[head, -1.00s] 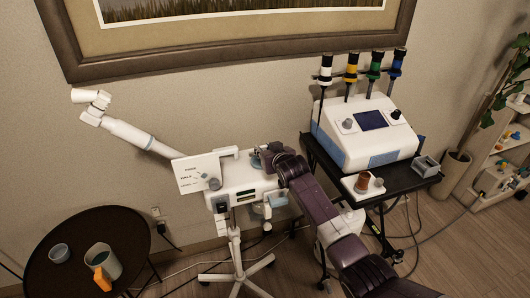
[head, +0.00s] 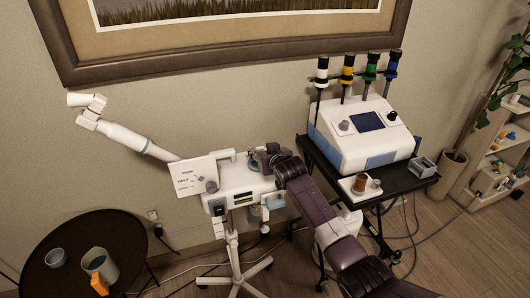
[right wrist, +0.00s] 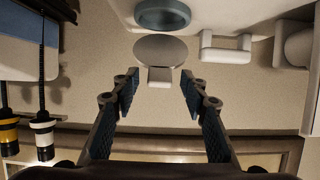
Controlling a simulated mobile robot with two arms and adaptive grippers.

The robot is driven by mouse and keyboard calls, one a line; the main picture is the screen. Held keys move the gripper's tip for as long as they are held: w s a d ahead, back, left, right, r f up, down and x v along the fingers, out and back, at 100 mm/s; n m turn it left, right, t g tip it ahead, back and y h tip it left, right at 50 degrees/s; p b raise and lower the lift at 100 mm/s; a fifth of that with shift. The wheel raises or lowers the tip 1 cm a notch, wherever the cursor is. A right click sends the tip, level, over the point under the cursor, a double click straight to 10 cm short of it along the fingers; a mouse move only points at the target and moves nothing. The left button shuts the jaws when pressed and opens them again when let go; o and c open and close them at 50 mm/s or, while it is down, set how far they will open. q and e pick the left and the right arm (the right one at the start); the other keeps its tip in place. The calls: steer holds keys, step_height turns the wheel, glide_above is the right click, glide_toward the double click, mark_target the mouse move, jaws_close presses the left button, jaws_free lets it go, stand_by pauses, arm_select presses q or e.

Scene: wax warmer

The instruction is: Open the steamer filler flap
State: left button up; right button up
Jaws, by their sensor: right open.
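The white steamer (head: 238,203) stands on a wheeled stand in the middle of the head view. My right gripper (head: 262,156) is at the top of its body, reaching in from the right. Just past the fingertips is a round grey flap (right wrist: 160,49) with a small pale tab (right wrist: 159,77) toward me. Beyond it is a blue-grey filler ring (right wrist: 162,14), which looks uncovered. The flap appears swung off the ring. My left gripper is out of view.
A white panel (head: 194,177) stands at the steamer's left, by its long arm (head: 125,136). A black cart (head: 405,182) with a white machine (head: 358,135) is at right. A dark round table (head: 60,285) with cups is at lower left.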

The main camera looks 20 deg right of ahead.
steer(key=v, duration=1.2)
stand_by(0.3)
